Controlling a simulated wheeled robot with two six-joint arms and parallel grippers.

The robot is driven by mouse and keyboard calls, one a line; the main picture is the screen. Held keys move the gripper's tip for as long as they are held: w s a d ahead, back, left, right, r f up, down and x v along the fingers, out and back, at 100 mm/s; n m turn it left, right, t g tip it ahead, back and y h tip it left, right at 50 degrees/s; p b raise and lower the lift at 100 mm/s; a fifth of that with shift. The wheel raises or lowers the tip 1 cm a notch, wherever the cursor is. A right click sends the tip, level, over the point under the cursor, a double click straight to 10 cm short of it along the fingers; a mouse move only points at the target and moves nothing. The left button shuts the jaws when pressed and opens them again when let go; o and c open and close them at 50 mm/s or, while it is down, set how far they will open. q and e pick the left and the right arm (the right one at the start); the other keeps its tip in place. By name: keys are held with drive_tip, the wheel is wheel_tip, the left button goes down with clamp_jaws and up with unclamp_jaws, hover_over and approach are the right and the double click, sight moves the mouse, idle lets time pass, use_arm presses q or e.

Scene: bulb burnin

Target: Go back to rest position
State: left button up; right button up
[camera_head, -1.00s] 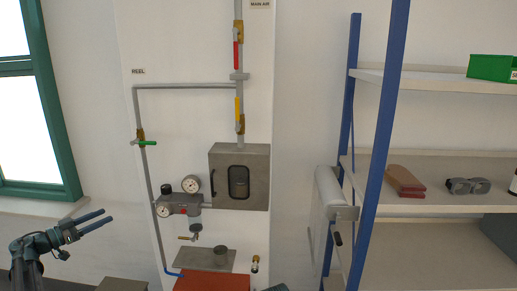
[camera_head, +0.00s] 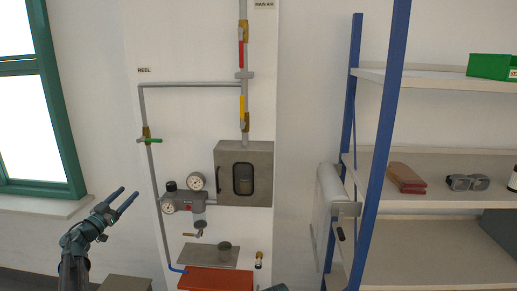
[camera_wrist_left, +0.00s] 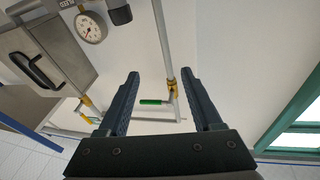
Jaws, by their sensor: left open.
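My left gripper (camera_head: 121,197) is raised at the lower left in the head view, its two dark fingers apart and empty, pointing up and right. In the left wrist view the open fingers (camera_wrist_left: 166,98) frame bare wall and a pipe with a green-handled valve (camera_wrist_left: 151,102) behind them. The gripper is apart from the pipe panel (camera_head: 200,120).
The panel carries pipes, gauges (camera_head: 197,182), a grey box (camera_head: 244,172) and valves. A red box (camera_head: 215,280) stands below. A blue-post shelf (camera_head: 440,199) is at right. A window (camera_head: 30,110) is at left.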

use_arm(q)
drive_tip(key=w+d+f+n+y, duration=0.1)
drive_tip(key=d+f+n+y, duration=0.1)
drive_tip(key=d+n+y, duration=0.55)
drive_tip(key=s+d+f+g+y, duration=0.2)
drive_tip(key=s+d+f+g, duration=0.35)
drive_tip(key=d+f, duration=0.25)
drive_tip(key=s+d+f+g+y, duration=0.1)
drive_tip(key=s+d+f+g, duration=0.3)
drive_tip(key=s+d+f, duration=0.35)
drive_tip(key=s+d+f+m+g+h, duration=0.1)
drive_tip(key=s+d+f+m+g, duration=0.2)
drive_tip(key=s+d, duration=0.6)
drive_tip(key=s+d+f+m+g+h, duration=0.2)
drive_tip(key=s+d+f+g, duration=0.4)
drive_tip(key=s, duration=1)
drive_tip(key=d+m+g+b, duration=0.1)
drive_tip(key=d, duration=0.1)
drive_tip(key=shift+d+f, duration=0.35)
drive_tip(key=shift+m, duration=0.25)
